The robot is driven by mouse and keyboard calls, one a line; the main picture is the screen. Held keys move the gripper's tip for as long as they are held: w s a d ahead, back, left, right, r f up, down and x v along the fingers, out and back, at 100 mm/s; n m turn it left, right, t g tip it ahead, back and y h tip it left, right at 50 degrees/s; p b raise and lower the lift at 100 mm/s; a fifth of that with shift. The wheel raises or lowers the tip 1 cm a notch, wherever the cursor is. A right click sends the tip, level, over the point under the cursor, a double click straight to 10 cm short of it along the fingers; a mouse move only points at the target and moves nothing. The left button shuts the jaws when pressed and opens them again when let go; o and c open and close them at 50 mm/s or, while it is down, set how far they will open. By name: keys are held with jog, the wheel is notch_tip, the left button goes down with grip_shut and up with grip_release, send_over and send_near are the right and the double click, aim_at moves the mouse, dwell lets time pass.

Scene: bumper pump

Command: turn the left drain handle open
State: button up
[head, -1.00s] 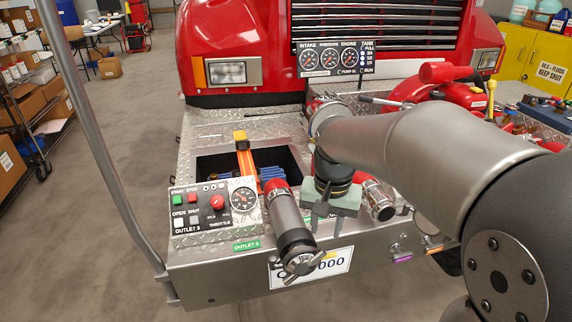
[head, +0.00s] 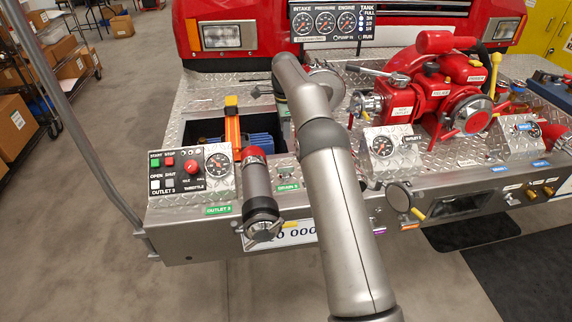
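A green label reading DRAIN 3 (head: 288,187) sits on the bumper edge, right of the capped left outlet pipe (head: 259,195). A small grey fitting (head: 288,171) is just above the label; I cannot tell if it is the left drain handle or how it is turned. A small yellow piece (head: 289,225) shows in front of the number plate. My arm crosses the middle of the view, and its dark wrist (head: 279,90) is beyond the fitting, above the deck.
The OUTLET 3 panel (head: 191,173) with its gauge stands left of the pipe, before an open bin (head: 207,131). The red pump (head: 440,90) and gauge panels fill the right.

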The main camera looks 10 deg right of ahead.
aim_at(285, 170)
notch_tip(285, 170, down, 16)
jog(key=shift+p, duration=1.1)
grip_shut()
